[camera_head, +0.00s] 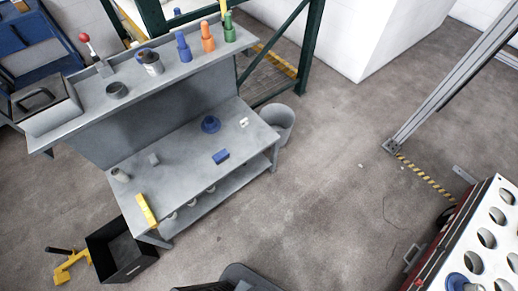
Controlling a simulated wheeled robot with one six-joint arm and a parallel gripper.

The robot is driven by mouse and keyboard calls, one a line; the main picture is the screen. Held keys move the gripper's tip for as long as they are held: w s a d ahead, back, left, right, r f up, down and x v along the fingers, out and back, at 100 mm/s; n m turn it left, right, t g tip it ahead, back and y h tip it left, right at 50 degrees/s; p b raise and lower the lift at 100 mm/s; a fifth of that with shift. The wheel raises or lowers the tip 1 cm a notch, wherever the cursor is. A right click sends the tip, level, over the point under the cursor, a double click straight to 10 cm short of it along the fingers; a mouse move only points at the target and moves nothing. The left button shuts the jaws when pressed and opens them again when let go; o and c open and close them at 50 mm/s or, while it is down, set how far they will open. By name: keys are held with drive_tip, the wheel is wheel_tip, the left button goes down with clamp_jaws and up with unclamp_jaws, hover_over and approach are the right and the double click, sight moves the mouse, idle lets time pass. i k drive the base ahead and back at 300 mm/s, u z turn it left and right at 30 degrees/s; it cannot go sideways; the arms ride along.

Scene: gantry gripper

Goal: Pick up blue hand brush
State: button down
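On the lower top of the grey workbench (190,160) there is a small blue block-shaped object (220,156), near the front edge at the right. It could be the blue hand brush, but it is too small to tell for sure. Behind it lies a round blue object (210,124), perhaps a roll or coil. Both rest on the bench and are apart from each other. My gripper is not in view.
The bench also holds a yellow bar (146,208), a cup (120,174) and small white pieces (244,122). A grey bin (283,118) stands at its right, a black crate (122,255) at front left. A perforated rack (485,235) is at right. The middle floor is mostly clear.

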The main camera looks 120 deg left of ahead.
sight(221, 156)
drive_tip(key=u, duration=4.4)
